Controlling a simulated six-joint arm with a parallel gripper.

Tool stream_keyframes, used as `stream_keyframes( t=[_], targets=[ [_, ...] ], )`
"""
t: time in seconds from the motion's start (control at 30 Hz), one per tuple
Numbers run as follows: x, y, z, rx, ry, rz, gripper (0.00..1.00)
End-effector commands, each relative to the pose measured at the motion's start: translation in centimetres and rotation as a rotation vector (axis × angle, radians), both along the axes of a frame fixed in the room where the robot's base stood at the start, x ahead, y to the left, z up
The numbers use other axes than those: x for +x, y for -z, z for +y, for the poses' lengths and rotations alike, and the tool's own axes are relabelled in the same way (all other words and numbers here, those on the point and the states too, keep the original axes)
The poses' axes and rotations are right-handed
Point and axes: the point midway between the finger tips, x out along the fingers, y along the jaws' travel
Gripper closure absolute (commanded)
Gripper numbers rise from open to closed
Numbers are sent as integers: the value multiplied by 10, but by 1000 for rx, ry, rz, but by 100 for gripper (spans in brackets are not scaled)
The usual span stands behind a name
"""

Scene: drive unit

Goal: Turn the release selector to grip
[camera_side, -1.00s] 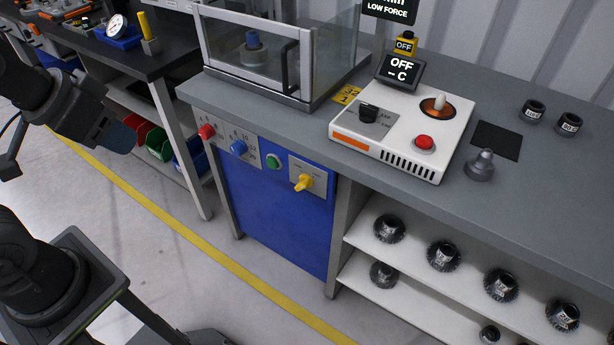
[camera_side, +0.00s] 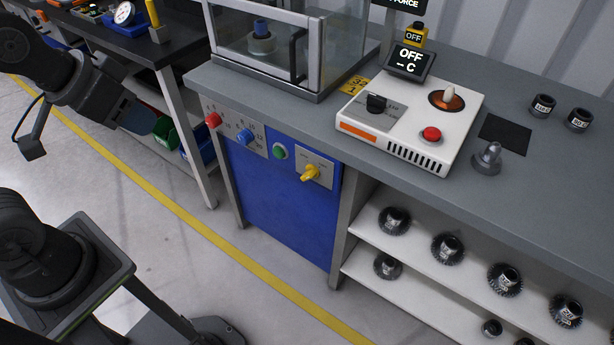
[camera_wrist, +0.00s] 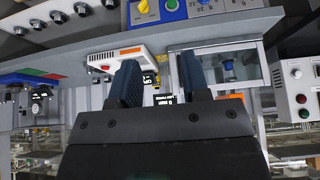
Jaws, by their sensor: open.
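A yellow knob (camera_side: 310,173) sits on a light plate on the blue cabinet front. It looks like the release selector; its plate's labels are too small to read. The knob also shows at the top of the wrist view (camera_wrist: 145,7). My gripper (camera_side: 142,117) is at the left in the side view, above the floor and well apart from the cabinet. In the wrist view my gripper (camera_wrist: 159,78) has its two fingers wide apart with nothing between them.
On the cabinet front are a red knob (camera_side: 213,119), a blue knob (camera_side: 244,136) and a green button (camera_side: 280,151). A white control box (camera_side: 455,115) with a black selector stands on the bench. Open floor lies before the cabinet.

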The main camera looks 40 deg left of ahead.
Motion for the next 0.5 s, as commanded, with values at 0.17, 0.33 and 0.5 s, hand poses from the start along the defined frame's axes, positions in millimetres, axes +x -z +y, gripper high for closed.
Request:
stream_keyframes(
  t=[0.17, 0.33, 0.5],
  targets=[
    [62, 15, -17, -15, 66, -86, 57],
    [125, 40, -38, -18, 116, -205, 57],
    [179, 77, -56, 3, 143, -326, 57]
  ],
)
